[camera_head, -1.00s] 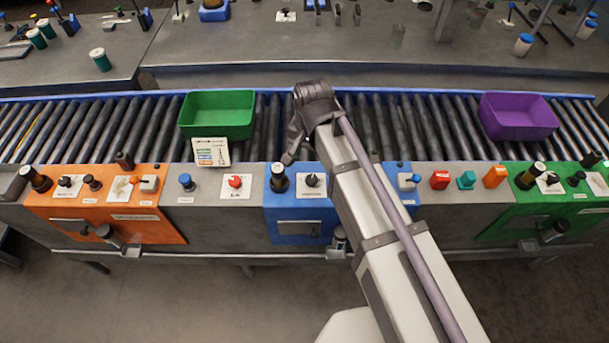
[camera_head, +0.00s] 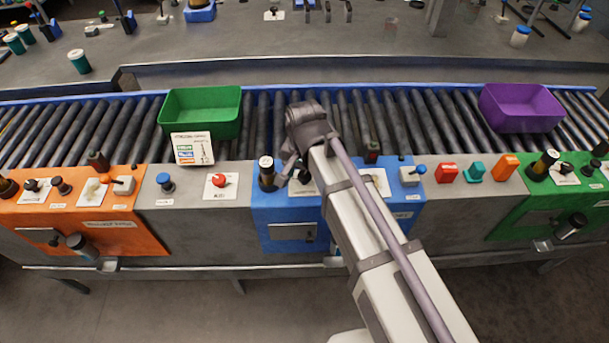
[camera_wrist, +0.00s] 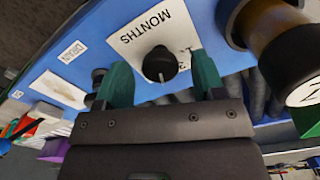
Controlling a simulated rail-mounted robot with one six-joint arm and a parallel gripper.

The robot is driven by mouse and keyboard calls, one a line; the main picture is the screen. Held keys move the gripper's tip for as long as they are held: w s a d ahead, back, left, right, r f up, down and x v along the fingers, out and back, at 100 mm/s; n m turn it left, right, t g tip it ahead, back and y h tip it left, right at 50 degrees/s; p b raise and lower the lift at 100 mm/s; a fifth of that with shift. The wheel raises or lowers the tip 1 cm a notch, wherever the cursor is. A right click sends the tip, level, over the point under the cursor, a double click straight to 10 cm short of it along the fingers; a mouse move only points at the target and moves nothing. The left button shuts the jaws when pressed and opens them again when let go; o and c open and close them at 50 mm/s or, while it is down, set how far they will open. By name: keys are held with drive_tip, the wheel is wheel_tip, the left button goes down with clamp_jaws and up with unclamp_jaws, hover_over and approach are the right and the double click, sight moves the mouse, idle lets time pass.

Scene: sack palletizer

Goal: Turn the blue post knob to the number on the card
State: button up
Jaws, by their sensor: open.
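The blue post (camera_head: 262,215) is a blue block on the front of the conveyor. Its knob is round and black with a pale pointer line. In the wrist view the knob (camera_wrist: 160,64) sits on a white plate (camera_wrist: 128,42) marked MONTHS. My gripper (camera_wrist: 162,78) is open, with its dark green fingers on either side of the knob and gaps at both sides. In the head view my wrist and arm partly cover the plate. The card (camera_head: 193,149) stands upright to the left on the grey section; its coloured rows are too small to read.
A dark cylinder with a pale top (camera_head: 266,170) stands close left of the knob; it is large in the wrist view (camera_wrist: 285,50). A green bin (camera_head: 201,112) and a purple bin (camera_head: 521,108) sit on the rollers. An orange post (camera_head: 90,225) stands left, a green post (camera_head: 535,215) right.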

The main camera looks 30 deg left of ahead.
drive_tip(key=c, duration=0.9)
drive_tip(key=shift+n, duration=0.4)
drive_tip(key=n, duration=0.3)
drive_tip(key=shift+n, duration=2)
drive_tip(key=o, duration=0.9)
